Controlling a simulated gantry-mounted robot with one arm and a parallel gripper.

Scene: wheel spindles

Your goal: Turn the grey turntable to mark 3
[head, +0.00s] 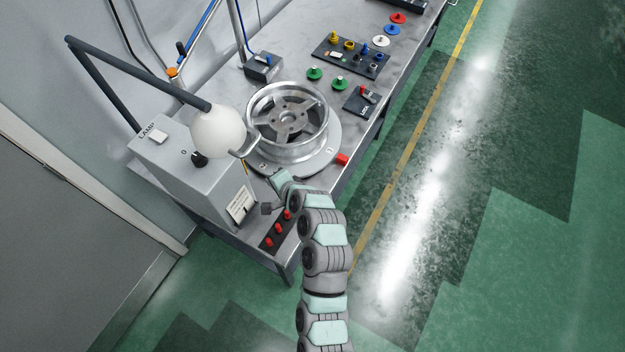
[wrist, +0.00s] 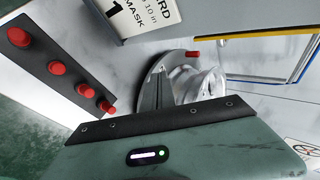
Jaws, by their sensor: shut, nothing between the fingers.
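The grey turntable (head: 325,163) is a round plate near the front of the bench, carrying a silver spoked wheel (head: 290,118). A red block (head: 342,160) sits at its right edge. Small marks show on the plate rim, too small to read. The wrist view shows part of the plate (wrist: 150,75) with a shiny metal part above it. My wrist hides part of the plate's near side.
A grey box (head: 190,160) with a lamp (head: 218,132) stands left of the turntable. A strip of red knobs (head: 268,243) lies at the bench's near end; it also shows in the wrist view (wrist: 60,68). Behind are green knobs (head: 314,73), a black tray (head: 350,57) and a small black block (head: 362,101).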

